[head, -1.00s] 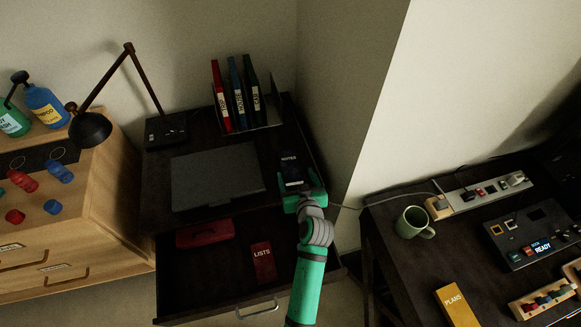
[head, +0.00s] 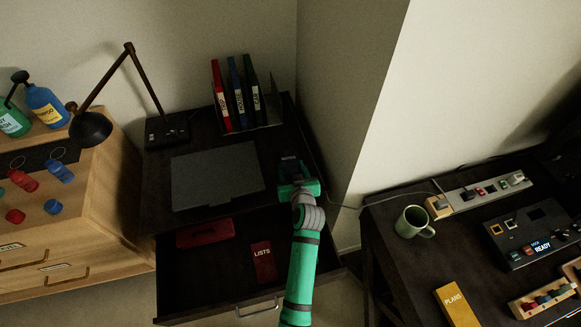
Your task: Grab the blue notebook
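My gripper (head: 291,167) reaches over the right side of the dark desk, where the small dark blue notebook labelled NOTES lay in the earlier view. The gripper's dark fingers and green body now cover that spot. The notebook's label is hidden, and I cannot make out its edges against the dark desk. The fingers are too small and dark to show whether they are open or shut, or whether they touch the notebook.
A grey desk mat or flat case (head: 215,178) lies left of my gripper. Binders (head: 240,95) stand behind it. The open drawer (head: 215,275) below holds a red case (head: 205,233) and a red LISTS book (head: 263,262). A wall corner (head: 345,150) rises close on the right.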

